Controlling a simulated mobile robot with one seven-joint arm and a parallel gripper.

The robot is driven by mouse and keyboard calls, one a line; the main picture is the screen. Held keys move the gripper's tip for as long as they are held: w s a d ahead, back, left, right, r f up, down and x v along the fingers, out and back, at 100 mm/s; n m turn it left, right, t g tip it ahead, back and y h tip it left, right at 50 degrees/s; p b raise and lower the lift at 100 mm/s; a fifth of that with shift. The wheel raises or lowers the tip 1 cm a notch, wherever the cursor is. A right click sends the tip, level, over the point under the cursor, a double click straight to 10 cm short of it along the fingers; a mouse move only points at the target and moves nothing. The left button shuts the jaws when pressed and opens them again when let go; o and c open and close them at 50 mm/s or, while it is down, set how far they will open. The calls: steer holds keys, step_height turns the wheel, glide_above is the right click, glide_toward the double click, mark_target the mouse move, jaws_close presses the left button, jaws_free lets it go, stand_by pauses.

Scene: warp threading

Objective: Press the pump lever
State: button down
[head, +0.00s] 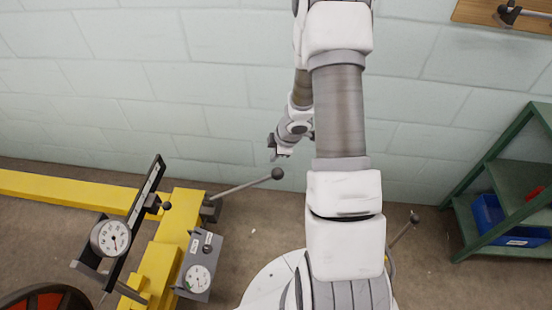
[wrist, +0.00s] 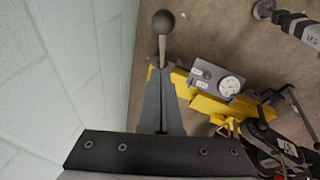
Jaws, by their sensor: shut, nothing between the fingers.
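The pump lever (head: 245,186) is a thin grey rod with a dark ball knob. It slants up to the right from its pivot on the yellow frame in the head view. My gripper (head: 272,152) is just above the knob in that picture, with a small gap between them. In the wrist view the lever's knob (wrist: 163,22) shows beyond the tips of my gripper (wrist: 161,72). The fingers are together and hold nothing. They cover part of the rod in that view, and I cannot tell whether they touch it.
A grey box with a dial (head: 199,268) and a round gauge (head: 110,237) are on the yellow frame (head: 150,275). A pale block wall (head: 110,80) stands close behind my gripper. A green shelf (head: 490,180) with a blue bin (head: 500,220) is at the right.

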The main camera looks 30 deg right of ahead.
steer(key=b, duration=0.4)
glide_above(275, 174)
steer(key=a, duration=0.2)
step_height(275, 174, down, 7)
steer(key=shift+s+d+f+b, duration=0.1)
steer(key=shift+d+f+b, duration=0.35)
steer(key=shift+f, duration=0.3)
steer(key=shift+d+f+b, duration=0.35)
steer(key=shift+d+f, duration=0.2)
steer(key=shift+f, duration=0.2)
